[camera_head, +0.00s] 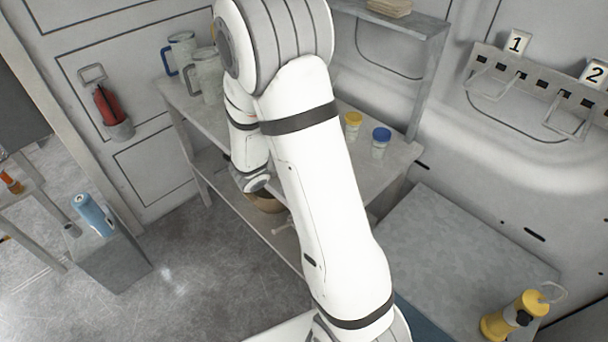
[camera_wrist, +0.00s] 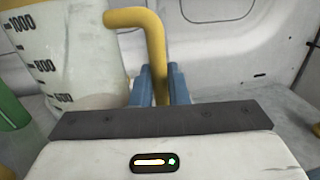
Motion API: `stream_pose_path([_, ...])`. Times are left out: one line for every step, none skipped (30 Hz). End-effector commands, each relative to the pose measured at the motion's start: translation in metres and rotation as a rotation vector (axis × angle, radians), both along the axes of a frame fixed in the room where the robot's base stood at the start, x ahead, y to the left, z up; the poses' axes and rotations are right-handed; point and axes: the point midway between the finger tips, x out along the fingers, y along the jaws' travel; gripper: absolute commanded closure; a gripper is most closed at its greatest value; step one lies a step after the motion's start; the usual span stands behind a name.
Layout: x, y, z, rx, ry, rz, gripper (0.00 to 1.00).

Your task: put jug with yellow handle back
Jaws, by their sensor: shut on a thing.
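The jug with the yellow handle (camera_wrist: 72,60) fills the left of the wrist view. It is whitish with dark volume marks, and its base is hidden by my gripper's body. Its yellow handle (camera_wrist: 153,42) runs down between the blue fingers of my gripper (camera_wrist: 161,80), which is shut on it. I cannot tell whether the jug rests on a surface. In the head view my arm hides both the gripper and this jug.
Jugs, one blue-handled (camera_head: 181,52), stand at the left of the shelf unit (camera_head: 392,160). Yellow-lidded (camera_head: 353,125) and blue-lidded (camera_head: 380,143) containers stand at its right. A green thing (camera_wrist: 10,108) is beside the jug. The shelf between arm and lidded containers looks clear.

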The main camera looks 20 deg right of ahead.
Motion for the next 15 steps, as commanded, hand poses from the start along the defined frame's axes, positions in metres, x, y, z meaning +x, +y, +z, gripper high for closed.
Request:
stream_pose_path([-0.003, 0.000, -0.002, -0.002, -0.002, -0.019, 1.00])
stream_pose_path([-0.005, 0.000, -0.005, -0.001, -0.001, -0.028, 1.00])
stream_pose_path([-0.006, -0.001, -0.009, -0.001, 0.000, -0.036, 1.00])
stream_pose_path([-0.006, -0.001, -0.012, -0.001, 0.000, -0.038, 1.00])
stream_pose_path([-0.006, -0.001, -0.017, -0.001, 0.002, -0.039, 1.00])
stream_pose_path([-0.007, -0.001, -0.023, -0.001, 0.002, -0.040, 1.00])
stream_pose_path([-0.007, -0.001, -0.028, -0.002, 0.004, -0.039, 1.00])
stream_pose_path([-0.006, -0.001, -0.033, -0.001, 0.002, -0.039, 1.00])
stream_pose_path([-0.006, 0.000, -0.039, -0.001, 0.003, -0.038, 1.00])
stream_pose_path([-0.006, 0.000, -0.043, -0.002, 0.000, -0.038, 1.00])
stream_pose_path([-0.006, 0.000, -0.047, -0.002, 0.000, -0.038, 1.00])
stream_pose_path([-0.006, 0.000, -0.051, -0.002, -0.001, -0.038, 1.00])
stream_pose_path([-0.006, 0.000, -0.053, -0.001, -0.002, -0.038, 1.00])
stream_pose_path([-0.006, 0.000, -0.055, -0.002, -0.003, -0.037, 1.00])
stream_pose_path([-0.006, 0.000, -0.057, -0.002, -0.004, -0.037, 1.00])
